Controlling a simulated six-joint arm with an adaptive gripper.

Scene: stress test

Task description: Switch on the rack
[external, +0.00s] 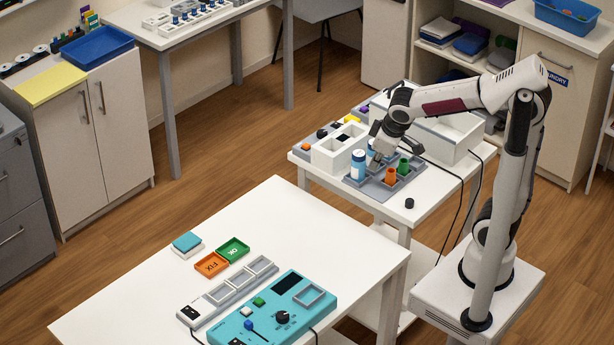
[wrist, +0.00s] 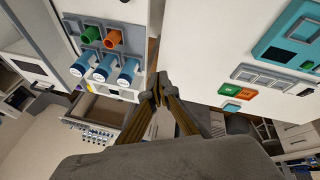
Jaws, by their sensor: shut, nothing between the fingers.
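A grey rack (external: 240,282) with several square slots lies on the front white table. Its white left end (external: 190,312) has a small dark part that may be a switch; its position is too small to read. In the wrist view the rack (wrist: 267,78) lies at the upper right, beyond the gap between the tables. My gripper (external: 374,164) is over the back side table, beside the blue bottles and far from the rack. In the wrist view its fingertips (wrist: 156,88) are together with nothing between them.
A teal control box (external: 275,310) with knobs stands right beside the rack. Green OK (external: 233,250) and orange FIX (external: 211,264) trays and a teal-topped block (external: 187,243) lie behind it. Near my gripper are blue bottles (external: 358,166) and orange (external: 391,175) and green (external: 404,166) cups.

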